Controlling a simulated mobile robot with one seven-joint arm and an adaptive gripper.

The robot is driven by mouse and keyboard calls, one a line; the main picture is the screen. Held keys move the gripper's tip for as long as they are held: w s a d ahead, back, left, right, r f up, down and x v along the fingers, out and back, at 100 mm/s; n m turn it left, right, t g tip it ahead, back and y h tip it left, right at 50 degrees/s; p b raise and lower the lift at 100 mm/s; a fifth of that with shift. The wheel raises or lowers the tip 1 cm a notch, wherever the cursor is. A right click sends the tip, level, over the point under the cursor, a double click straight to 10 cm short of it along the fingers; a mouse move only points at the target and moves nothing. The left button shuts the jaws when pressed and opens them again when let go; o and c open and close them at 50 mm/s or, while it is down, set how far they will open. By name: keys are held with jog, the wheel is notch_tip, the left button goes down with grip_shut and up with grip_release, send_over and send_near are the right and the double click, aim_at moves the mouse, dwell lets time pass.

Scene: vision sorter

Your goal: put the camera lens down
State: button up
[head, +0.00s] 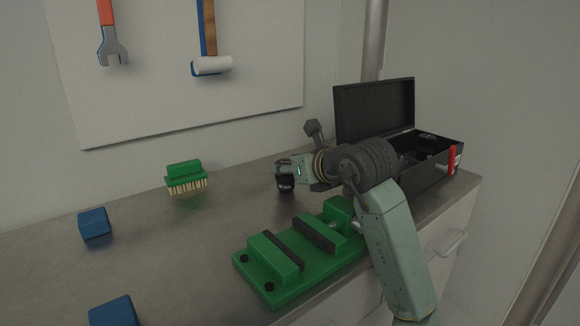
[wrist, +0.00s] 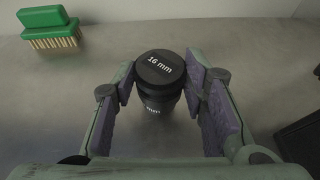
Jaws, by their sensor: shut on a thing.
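The camera lens is a black cylinder with "16 mm" in white on its top cap. In the wrist view the lens (wrist: 161,72) stands upright between the purple finger pads of my gripper (wrist: 160,90), which is shut on it. In the head view the lens (head: 286,184) shows below my gripper (head: 284,171), at the grey worktop (head: 140,250). I cannot tell whether its base touches the surface. The lens's lower part is partly hidden in the wrist view.
A green brush (head: 186,177) stands behind to the left. Blue blocks (head: 94,223) lie at the left. A green vise (head: 290,265) sits in front, and an open black toolbox (head: 425,190) stands at the right. Worktop between brush and vise is clear.

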jog(key=o, duration=1.3)
jog(key=shift+f, duration=0.1)
jog(key=shift+r+p, duration=0.3)
jog(key=b+v, duration=0.2)
jog(key=v, duration=1)
jog(key=shift+f, duration=0.15)
